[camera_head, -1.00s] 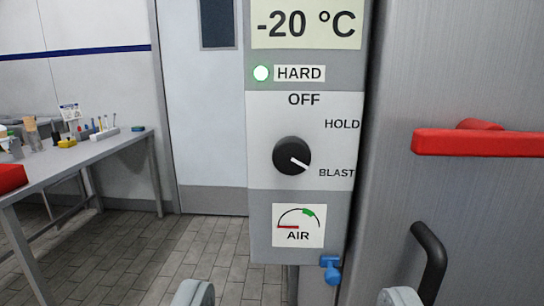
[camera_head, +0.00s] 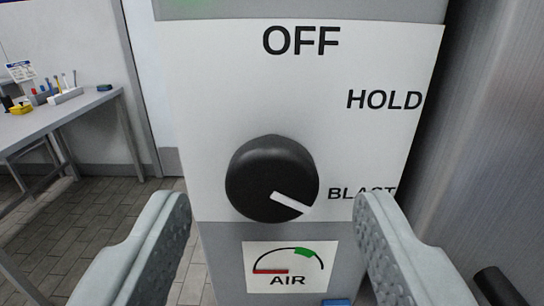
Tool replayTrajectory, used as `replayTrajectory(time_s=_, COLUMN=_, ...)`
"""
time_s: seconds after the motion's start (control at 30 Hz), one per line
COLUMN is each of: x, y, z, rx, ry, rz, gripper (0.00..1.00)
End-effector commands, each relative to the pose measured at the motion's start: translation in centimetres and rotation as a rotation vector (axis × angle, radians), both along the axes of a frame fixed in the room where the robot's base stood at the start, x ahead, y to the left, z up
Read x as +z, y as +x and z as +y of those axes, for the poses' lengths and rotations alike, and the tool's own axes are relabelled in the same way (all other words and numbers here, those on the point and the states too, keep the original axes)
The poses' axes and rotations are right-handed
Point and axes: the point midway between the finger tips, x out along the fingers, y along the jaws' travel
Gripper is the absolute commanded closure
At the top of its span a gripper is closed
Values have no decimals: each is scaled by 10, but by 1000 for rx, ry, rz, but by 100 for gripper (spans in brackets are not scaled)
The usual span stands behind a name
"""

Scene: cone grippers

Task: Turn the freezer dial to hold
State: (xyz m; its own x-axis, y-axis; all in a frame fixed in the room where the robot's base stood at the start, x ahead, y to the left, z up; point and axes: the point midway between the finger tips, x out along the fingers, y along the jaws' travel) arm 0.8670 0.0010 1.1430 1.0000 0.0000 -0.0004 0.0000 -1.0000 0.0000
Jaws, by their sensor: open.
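The freezer dial (camera_head: 265,172) is a round black knob with a white pointer line (camera_head: 289,203). It sits on a white label plate (camera_head: 215,90) marked OFF at the top, HOLD (camera_head: 384,100) at upper right and BLAST (camera_head: 350,193) at lower right. The pointer aims down and right, toward BLAST. My gripper (camera_head: 272,212) is open, one finger low on each side of the dial in the picture. No contact with the dial shows. The right finger hides a little of the panel near BLAST.
An AIR gauge label (camera_head: 290,268) is below the dial, with a blue part (camera_head: 337,302) at the bottom edge. A grey metal surface (camera_head: 490,130) stands close on the right. A table (camera_head: 75,118) with small items stands at left; tiled floor shows between.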

Motion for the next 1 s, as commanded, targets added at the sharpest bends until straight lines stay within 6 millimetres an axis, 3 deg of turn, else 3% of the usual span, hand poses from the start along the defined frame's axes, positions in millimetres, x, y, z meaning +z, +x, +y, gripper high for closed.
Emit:
replayTrajectory(time_s=0.2, x=0, y=15, z=0, rx=0, ry=0, rz=0, gripper=44)
replayTrajectory(time_s=0.53, x=0, y=17, z=0, rx=0, ry=0, rz=0, gripper=44)
replayTrajectory(time_s=0.77, x=0, y=16, z=0, rx=0, ry=0, rz=0, gripper=89)
replayTrajectory(time_s=1.0, x=0, y=16, z=0, rx=0, ry=-15, rz=0, gripper=89)
